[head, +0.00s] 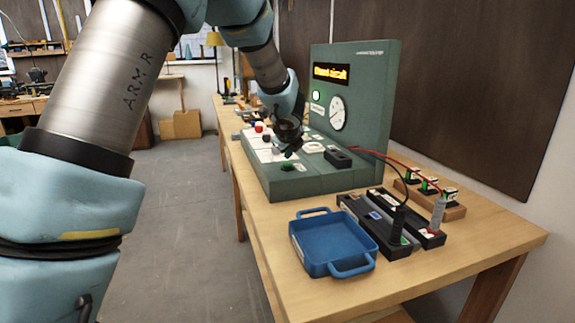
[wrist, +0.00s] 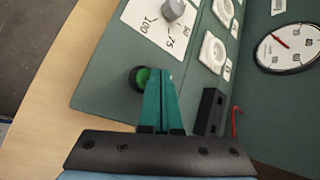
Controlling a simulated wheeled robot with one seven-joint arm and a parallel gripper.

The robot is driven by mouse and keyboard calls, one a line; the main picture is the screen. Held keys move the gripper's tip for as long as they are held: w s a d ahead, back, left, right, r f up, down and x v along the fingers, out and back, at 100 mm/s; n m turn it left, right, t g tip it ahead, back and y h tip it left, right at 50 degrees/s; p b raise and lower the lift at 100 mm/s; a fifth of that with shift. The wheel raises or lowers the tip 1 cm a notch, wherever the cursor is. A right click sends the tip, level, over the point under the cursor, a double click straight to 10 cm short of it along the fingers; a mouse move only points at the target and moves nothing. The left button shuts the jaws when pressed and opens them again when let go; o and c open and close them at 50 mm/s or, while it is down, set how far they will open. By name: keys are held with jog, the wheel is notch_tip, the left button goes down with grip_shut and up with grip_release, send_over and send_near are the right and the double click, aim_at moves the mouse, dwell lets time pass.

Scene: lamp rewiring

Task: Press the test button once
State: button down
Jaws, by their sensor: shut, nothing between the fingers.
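The green round button (wrist: 140,78) with a dark collar sits on the tester's sloped panel in the wrist view. It also shows as a dark green spot in the head view (head: 287,168). My gripper (wrist: 162,78) is shut and empty, its teal fingers pressed together. The fingertips lie over the right part of the button and hide some of it; I cannot tell whether they touch it. In the head view my gripper (head: 292,152) hangs just above the panel. The green tester (head: 361,80) has a lit orange display (head: 331,74), a white lamp (head: 316,95) and a dial gauge (head: 337,113).
A grey knob (wrist: 172,9) on a white scale plate and white sockets (wrist: 213,52) are on the panel. A black block (wrist: 210,111) lies right of my fingers. A blue tray (head: 333,245), black holders (head: 380,220) and a wooden block with terminals (head: 428,190) stand in front.

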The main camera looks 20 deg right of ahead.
aim_at(288, 165)
jog(key=shift+f, duration=0.15)
jog(key=shift+f+b, duration=0.25)
jog(key=shift+b, duration=0.25)
jog(key=shift+f+b, duration=0.45)
jog(key=shift+b, duration=0.05)
dwell(0.6)
dwell(0.3)
jog(key=shift+r+p, duration=0.75)
jog(key=shift+r, duration=0.1)
jog(key=shift+r, duration=0.1)
notch_tip(288, 165, up, 5)
jog(key=p, duration=0.4)
jog(key=shift+p, duration=0.35)
